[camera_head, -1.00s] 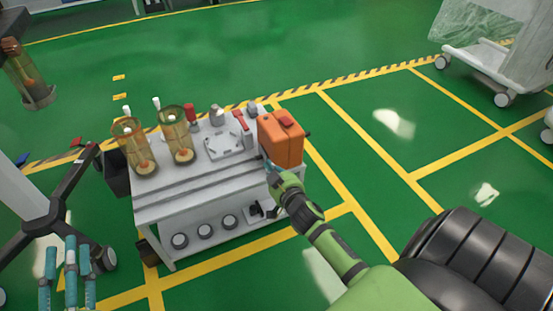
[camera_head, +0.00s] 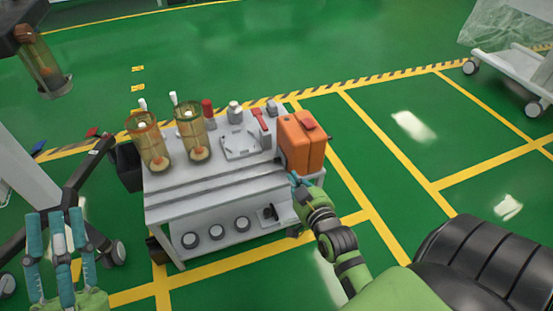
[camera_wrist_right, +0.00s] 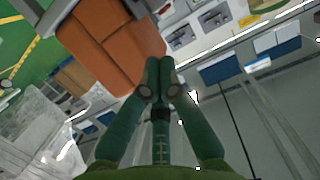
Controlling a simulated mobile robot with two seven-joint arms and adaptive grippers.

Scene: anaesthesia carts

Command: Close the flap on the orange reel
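The orange reel (camera_head: 301,145) is a boxy orange case with a red piece on top, upright on the right end of the white cart. My right gripper (camera_head: 295,181) is low at its front left corner in the head view. In the right wrist view the reel's orange faces (camera_wrist_right: 110,52) fill the upper left. There my right gripper (camera_wrist_right: 157,62) has its fingertips together beside the orange edge, with nothing visible between them; contact is unclear. I cannot make out the flap clearly. My left gripper (camera_head: 57,216) is open and empty at the lower left, fingers spread.
The white cart (camera_head: 215,186) carries two amber cylinders (camera_head: 149,146) (camera_head: 190,135), a light grey frame (camera_head: 240,145) and a red-handled item (camera_head: 262,126). A dark bin (camera_head: 126,166) hangs on its left end. Green floor is free behind the cart.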

